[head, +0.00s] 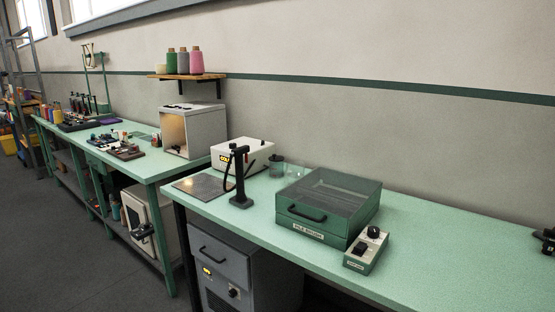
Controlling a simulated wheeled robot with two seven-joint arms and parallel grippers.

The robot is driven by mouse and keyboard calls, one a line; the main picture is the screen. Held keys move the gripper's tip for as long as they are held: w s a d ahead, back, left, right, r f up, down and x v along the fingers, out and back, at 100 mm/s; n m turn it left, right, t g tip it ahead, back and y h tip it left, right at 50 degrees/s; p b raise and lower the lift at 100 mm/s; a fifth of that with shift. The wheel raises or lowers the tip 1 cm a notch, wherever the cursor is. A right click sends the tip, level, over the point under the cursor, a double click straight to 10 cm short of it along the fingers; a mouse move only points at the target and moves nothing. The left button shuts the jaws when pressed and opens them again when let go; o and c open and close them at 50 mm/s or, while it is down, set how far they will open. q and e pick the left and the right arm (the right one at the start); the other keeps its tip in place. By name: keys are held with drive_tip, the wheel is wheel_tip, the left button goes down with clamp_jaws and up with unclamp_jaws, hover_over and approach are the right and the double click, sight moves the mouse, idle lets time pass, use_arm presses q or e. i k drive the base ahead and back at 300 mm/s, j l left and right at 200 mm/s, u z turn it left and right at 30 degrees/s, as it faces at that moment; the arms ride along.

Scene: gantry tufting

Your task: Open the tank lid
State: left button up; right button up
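A green tank (312,228) stands on the mint-green bench right of the picture's middle. Its label seems to read "PILE BRUSH". Its dark, see-through lid (335,196) lies flat on top and looks shut. A black bar handle (306,213) sits on the front side. I see no arm of mine near the tank. At the right edge a small dark piece (547,240) shows over the bench. It is cut off, and I cannot tell whether it is my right gripper. I do not make out my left gripper.
The bench top is bare (455,248) on the right.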

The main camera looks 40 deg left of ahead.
sight(275, 158)
drive_tip(key=i+j+u, duration=0.15)
drive_tip(key=i+j, duration=0.65)
